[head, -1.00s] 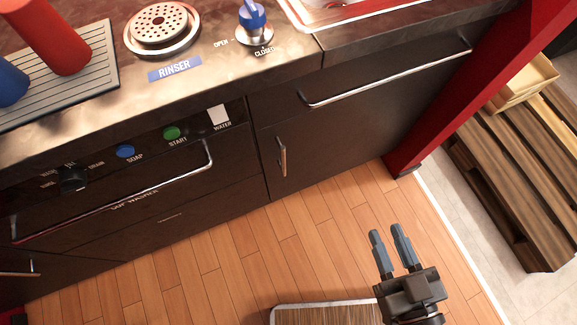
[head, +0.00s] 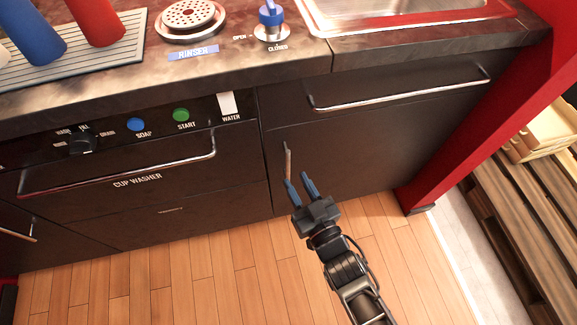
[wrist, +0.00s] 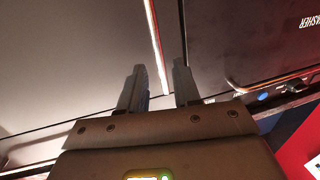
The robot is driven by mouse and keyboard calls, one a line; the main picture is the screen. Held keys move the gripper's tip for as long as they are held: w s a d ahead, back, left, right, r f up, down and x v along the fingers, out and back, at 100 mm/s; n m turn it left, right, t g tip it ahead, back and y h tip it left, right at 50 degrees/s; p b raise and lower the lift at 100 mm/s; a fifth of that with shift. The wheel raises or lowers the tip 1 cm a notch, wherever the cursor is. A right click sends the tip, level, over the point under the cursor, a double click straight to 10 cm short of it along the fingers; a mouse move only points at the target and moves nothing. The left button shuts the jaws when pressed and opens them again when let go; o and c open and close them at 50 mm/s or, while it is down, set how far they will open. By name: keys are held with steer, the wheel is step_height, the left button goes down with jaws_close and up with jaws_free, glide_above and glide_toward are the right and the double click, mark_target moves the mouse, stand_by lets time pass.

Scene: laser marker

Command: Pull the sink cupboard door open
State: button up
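The sink cupboard door (head: 345,150) is a dark panel under the sink and looks closed. Its upright metal bar handle (head: 287,160) is near the door's left edge. My gripper (head: 299,182) is open, with its two fingertips at the lower end of the handle in the head view. In the wrist view, the handle (wrist: 153,35) runs as a bright bar down between the two open fingers of my gripper (wrist: 159,65). The fingers stand apart on either side of its line. I cannot tell how deep the bar is between them or whether they touch it.
A long horizontal handle (head: 400,92) crosses the panel above the door. The cup washer (head: 140,165) with its own bar handle is at the left. A red post (head: 455,130) and wooden pallets (head: 510,210) stand at the right. The wood floor (head: 220,270) in front is clear.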

mark_target(289, 168)
steer(key=x, duration=0.6)
steer(key=shift+w, duration=0.1)
jaws_close()
stand_by(0.4)
